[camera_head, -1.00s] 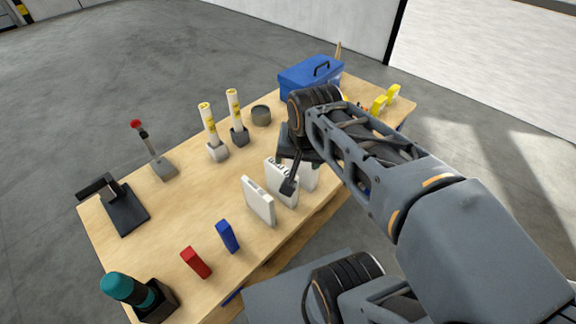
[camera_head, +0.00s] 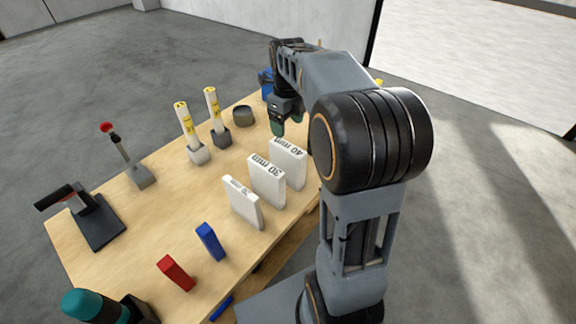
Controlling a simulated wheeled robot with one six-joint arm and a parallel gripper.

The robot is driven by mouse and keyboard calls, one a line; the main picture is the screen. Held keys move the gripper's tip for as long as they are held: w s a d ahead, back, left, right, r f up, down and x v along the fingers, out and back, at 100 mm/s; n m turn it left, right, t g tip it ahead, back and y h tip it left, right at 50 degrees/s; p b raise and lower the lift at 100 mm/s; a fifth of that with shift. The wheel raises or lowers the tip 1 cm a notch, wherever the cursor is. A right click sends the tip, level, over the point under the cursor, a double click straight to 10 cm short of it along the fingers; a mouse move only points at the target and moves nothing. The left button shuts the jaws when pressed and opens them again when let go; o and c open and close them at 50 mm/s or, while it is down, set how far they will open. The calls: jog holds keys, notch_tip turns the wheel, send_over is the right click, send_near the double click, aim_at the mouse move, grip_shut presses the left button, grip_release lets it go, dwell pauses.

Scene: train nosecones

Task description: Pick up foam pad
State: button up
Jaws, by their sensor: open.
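Three white upright blocks stand in a row on the table; I cannot tell which thing is the foam pad. The nearest white block (camera_head: 242,203) has a small mark. The middle one (camera_head: 267,181) reads 30 mm and the far one (camera_head: 288,163) reads 40 mm. My gripper (camera_head: 290,126) hangs open above the table, just beyond the far white block and apart from it. Teal patches show at its lower end. My arm hides part of the table's right side.
A blue toolbox (camera_head: 267,91) is mostly hidden behind my arm.

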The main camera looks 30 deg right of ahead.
aim_at(288, 146)
notch_tip(288, 146, down, 12)
jog(key=shift+r+p, duration=0.15)
jog(key=shift+p, duration=0.25)
dwell(0.3)
jog(key=c, duration=1.3)
